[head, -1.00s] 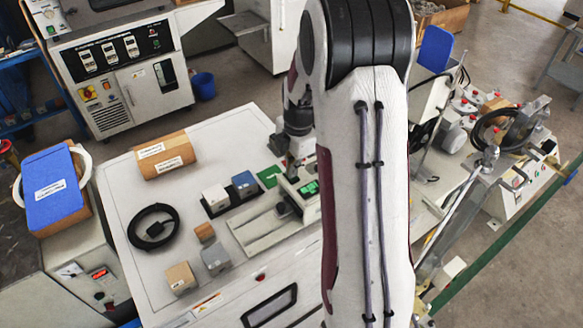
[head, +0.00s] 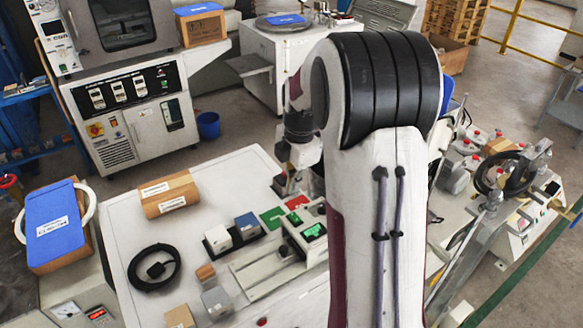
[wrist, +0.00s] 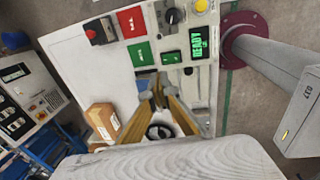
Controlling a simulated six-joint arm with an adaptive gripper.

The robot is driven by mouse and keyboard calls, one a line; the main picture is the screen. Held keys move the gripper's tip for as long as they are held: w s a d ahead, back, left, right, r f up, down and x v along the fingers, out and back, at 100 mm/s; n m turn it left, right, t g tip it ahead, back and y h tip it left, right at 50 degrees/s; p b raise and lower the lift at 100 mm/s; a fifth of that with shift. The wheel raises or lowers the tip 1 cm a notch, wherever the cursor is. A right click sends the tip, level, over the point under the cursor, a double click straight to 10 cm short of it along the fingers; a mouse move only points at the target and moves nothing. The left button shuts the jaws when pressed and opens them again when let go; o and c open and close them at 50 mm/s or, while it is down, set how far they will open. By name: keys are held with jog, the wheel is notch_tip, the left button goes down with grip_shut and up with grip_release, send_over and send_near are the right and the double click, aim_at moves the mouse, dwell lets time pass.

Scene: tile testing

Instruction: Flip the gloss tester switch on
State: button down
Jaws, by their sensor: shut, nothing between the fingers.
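The gloss tester (head: 290,228) is a pale device at the right side of the white bench. Its green display is lit and shows "READY" in the wrist view (wrist: 196,43). A second small green-lit panel (wrist: 171,57) sits beside the display.
A red tile (wrist: 131,22) and a green tile (wrist: 141,54) lie beside the tester. A cardboard box (head: 170,193), a black cable coil (head: 154,267) and several small blocks stand on the bench.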

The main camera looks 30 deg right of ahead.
jog(key=shift+w+r, duration=0.2)
jog(key=shift+r, duration=1)
jog(key=shift+w+r, duration=0.15)
jog(key=shift+r, duration=1.05)
jog(key=s+a+r+m+t, duration=0.2)
jog(key=s+a+r+m, duration=0.2)
jog(key=s+a+m, duration=0.5)
jog(key=s+a+r+m+t, duration=0.2)
jog(key=s+a+r+m, duration=0.2)
jog(key=s+a+m, duration=0.5)
jog(key=shift+s+a+r, duration=0.3)
jog(key=shift+s+a, duration=0.3)
jog(key=shift+s, duration=3.25)
